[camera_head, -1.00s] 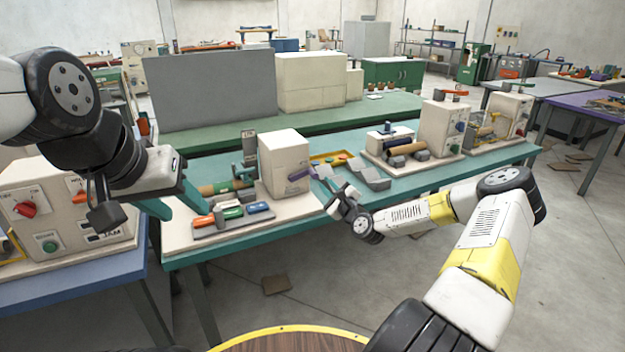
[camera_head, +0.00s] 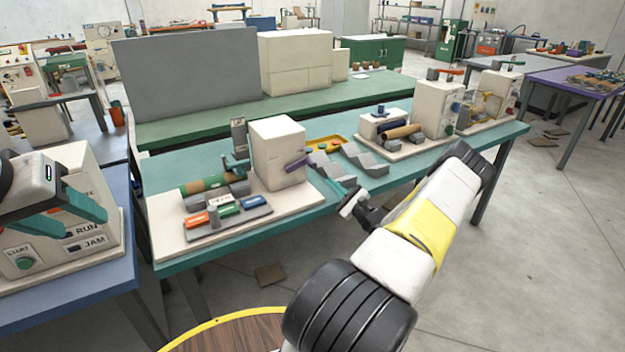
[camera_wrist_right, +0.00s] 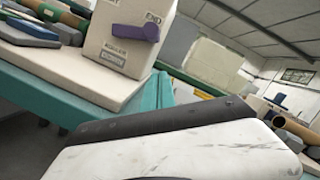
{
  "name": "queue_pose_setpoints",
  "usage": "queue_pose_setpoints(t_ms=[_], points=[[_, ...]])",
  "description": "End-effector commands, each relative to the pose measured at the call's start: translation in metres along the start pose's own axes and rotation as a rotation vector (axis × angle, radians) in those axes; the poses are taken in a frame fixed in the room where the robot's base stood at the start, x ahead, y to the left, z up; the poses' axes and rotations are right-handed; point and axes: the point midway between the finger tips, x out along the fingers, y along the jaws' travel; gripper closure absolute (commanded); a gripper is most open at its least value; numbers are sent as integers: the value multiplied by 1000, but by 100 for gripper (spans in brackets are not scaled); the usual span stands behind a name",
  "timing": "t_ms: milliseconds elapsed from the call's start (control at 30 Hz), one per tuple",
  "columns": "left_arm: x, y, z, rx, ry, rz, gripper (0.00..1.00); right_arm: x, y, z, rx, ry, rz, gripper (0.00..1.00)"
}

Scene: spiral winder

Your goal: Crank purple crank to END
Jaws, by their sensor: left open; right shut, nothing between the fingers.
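The purple crank (camera_head: 298,163) sticks out from the right face of a white box (camera_head: 277,140) on the near teal bench. In the right wrist view the crank (camera_wrist_right: 138,32) sits beside the END label (camera_wrist_right: 153,18), its handle pointing right; another label is below it. My right gripper (camera_head: 328,179) is shut and empty, just right of and below the crank; whether it touches the crank cannot be told. My left gripper (camera_head: 80,212) is open and empty at the far left, in front of another white machine, far from the crank.
The box's pale base board (camera_head: 175,238) carries a green-brown roll (camera_head: 205,184) and a tray of coloured pieces (camera_head: 228,215). Grey angled blocks (camera_head: 365,160) and a yellow tray (camera_head: 328,143) lie right of the box. More machines stand at the bench's right end.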

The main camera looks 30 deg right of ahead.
Motion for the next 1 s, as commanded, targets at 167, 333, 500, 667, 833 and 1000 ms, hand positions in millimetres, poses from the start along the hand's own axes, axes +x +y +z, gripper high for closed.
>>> queue_pose_setpoints(t_ms=[167,333,500,667,833,1000], points=[[0,0,0,0,0,0,52,38,1,1,0,-2,0,100],[0,0,0,0,0,0,52,43,0,26,2,-1,0,100],[0,0,0,0,0,0,52,46,0,37,0,0,0,100],[0,0,0,0,0,0,52,46,0,39,0,1,-1,100],[0,0,0,0,0,0,52,46,0,39,0,1,-1,100],[0,0,0,0,0,0,52,48,-3,47,-50,0,13,100]])
